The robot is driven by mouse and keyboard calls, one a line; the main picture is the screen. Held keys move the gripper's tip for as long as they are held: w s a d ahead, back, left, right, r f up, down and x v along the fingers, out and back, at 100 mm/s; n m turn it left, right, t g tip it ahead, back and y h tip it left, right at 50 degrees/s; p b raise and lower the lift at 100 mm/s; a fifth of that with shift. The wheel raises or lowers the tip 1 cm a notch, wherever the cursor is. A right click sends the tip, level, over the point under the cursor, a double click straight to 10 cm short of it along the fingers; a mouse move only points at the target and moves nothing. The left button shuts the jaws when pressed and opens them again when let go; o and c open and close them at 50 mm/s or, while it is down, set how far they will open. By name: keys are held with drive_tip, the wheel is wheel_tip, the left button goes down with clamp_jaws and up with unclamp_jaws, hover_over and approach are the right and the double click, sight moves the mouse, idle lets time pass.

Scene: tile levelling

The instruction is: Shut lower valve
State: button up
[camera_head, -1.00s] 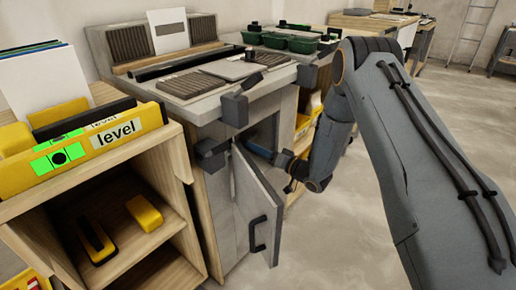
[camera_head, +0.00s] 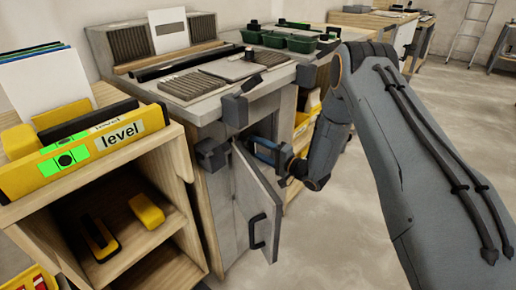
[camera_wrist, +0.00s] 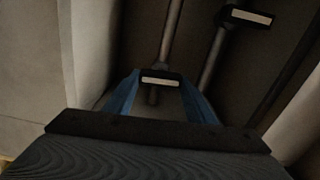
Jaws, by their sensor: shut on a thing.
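A dark valve handle with a pale label strip (camera_wrist: 160,82) shows in the wrist view, on a pipe inside the cabinet. My gripper (camera_wrist: 160,90) has its blue fingers on either side of this handle and is shut on it. A second dark handle with a pale label (camera_wrist: 247,17) is apart from it, at the upper right, on another pipe. I cannot tell from the picture which one is the lower valve. In the head view my gripper (camera_head: 264,151) reaches in past the open cabinet door (camera_head: 257,205), and the valves are hidden.
The grey cabinet (camera_head: 215,110) has dark corner blocks near the opening. The door, with a black handle (camera_head: 257,232), stands open just below my gripper. A wooden shelf (camera_head: 160,165) with a yellow level (camera_head: 60,165) is at the left. Floor is clear at the right.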

drive_tip(key=shift+m, duration=0.4)
drive_tip(key=o, duration=0.8)
drive_tip(key=shift+c, duration=0.2)
drive_tip(key=shift+d, duration=0.1)
drive_tip(key=v, duration=0.7)
drive_tip(key=shift+s+d+p, duration=0.3)
drive_tip(key=shift+p, duration=0.15)
